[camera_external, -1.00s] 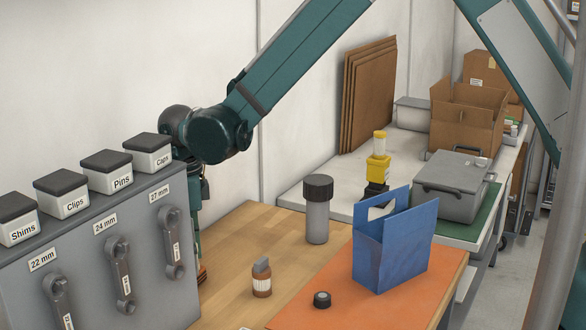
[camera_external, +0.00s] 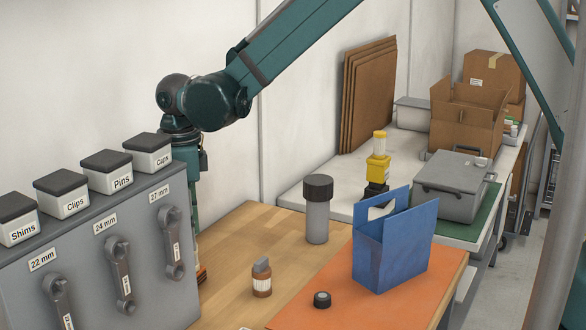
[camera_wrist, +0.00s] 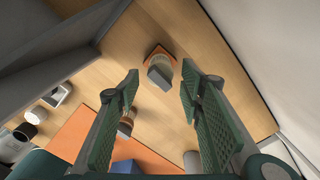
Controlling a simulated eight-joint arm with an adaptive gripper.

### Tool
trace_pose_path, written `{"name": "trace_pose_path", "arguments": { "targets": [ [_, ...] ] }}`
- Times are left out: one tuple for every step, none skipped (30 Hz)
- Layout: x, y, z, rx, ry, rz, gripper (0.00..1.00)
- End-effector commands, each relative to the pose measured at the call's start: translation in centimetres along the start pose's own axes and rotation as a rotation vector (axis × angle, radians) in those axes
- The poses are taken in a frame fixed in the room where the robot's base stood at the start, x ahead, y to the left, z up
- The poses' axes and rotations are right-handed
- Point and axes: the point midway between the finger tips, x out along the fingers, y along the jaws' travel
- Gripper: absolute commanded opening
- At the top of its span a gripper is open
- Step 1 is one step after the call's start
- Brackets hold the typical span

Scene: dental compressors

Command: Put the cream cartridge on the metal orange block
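The metal orange block (camera_wrist: 161,50) lies on the wooden bench; a sliver of the orange block (camera_external: 202,275) shows beside the grey cabinet in the external view. A cream piece with a grey face, apparently the cream cartridge (camera_wrist: 160,60), appears to be on the block, inside its orange edges; exact contact is hard to tell. My gripper (camera_wrist: 160,73) is open, its two green pads wide apart. It is above the block and cartridge, with nothing between the pads. In the external view its fingers are mostly hidden behind the cabinet.
The grey cabinet (camera_external: 140,235) with hanging wrenches stands close beside my gripper. Bare wood lies between the block and bottle.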

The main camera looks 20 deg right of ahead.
Motion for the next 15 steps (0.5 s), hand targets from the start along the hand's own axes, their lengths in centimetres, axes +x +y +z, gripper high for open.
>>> {"name": "trace_pose_path", "arguments": {
  "targets": [
    [-0.9, 0.0, 0.0, 0.000, 0.000, 0.000, 0.38],
    [-1.4, 0.0, 0.0, 0.000, 0.000, 0.000, 0.38],
    [-2.0, 0.0, 0.0, 0.000, 0.000, 0.000, 0.38],
    [-2.5, 0.0, 0.0, 0.000, 0.000, 0.000, 0.38],
    [-2.9, 0.0, 0.0, 0.000, 0.000, 0.000, 0.38],
    [-3.5, 0.0, 0.0, 0.000, 0.000, 0.000, 0.38],
    [-3.8, 0.0, 0.0, 0.000, 0.000, 0.000, 0.38],
    [-4.2, 0.0, 0.0, 0.000, 0.000, 0.000, 0.38],
    [-4.6, 0.0, 0.0, 0.000, 0.000, 0.000, 0.38],
    [-4.8, 0.0, 0.0, 0.000, 0.000, 0.000, 0.38],
    [-5.1, 0.0, 0.0, 0.000, 0.000, 0.000, 0.38],
    [-5.4, 0.0, 0.0, 0.000, 0.000, 0.000, 0.38],
    [-5.5, 0.0, 0.0, 0.000, 0.000, 0.000, 0.38],
    [-5.7, 0.0, 0.0, 0.000, 0.000, 0.000, 0.38],
    [-5.8, 0.0, 0.0, 0.000, 0.000, 0.000, 0.38]
  ]
}}
